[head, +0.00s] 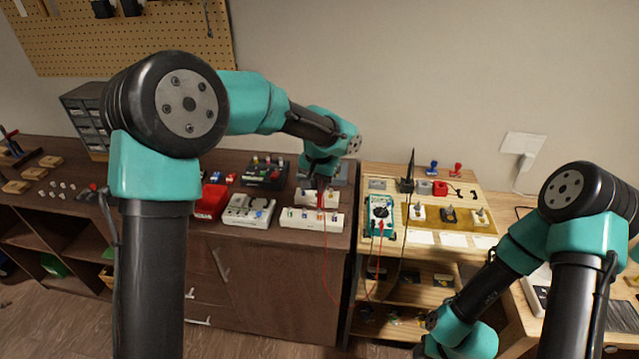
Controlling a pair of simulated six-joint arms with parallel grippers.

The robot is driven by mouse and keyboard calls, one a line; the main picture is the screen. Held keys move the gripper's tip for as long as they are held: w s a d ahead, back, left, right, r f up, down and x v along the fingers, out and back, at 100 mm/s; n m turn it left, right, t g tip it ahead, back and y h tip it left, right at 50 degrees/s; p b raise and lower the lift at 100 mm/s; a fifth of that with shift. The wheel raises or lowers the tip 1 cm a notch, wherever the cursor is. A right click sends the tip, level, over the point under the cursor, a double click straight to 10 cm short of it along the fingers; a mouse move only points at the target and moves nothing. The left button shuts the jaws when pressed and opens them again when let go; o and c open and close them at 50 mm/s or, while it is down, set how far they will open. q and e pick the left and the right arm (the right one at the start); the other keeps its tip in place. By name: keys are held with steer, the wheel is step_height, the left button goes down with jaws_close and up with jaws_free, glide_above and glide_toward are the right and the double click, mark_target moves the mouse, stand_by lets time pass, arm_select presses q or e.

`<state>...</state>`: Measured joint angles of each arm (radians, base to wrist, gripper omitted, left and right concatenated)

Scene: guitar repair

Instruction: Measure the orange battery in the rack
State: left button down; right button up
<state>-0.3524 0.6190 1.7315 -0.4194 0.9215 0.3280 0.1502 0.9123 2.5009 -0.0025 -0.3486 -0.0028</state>
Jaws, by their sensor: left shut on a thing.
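A long white rack (312,224) stands at the front right of the dark bench, with several small coloured cells in it. They are too small to tell which is the orange battery. My left gripper (322,192) is right above the rack, pointing down, shut on a red probe (321,200). Whether the probe tip touches a cell cannot be made out. A teal multimeter (380,216) lies on the light wooden bench to the right, with red and dark leads hanging from it. My right arm is low at the right, and its gripper is out of view.
A white device (250,211) and a red bin (211,202) stand left of the rack; a black box (264,172) is behind. A thin black upright thing (410,170) stands behind the multimeter. The leads loop down in front of the gap between the benches.

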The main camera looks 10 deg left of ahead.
arm_select(q)
steer(key=shift+f, duration=0.3)
stand_by(2.3)
stand_by(0.3)
steer(key=shift+r, duration=3)
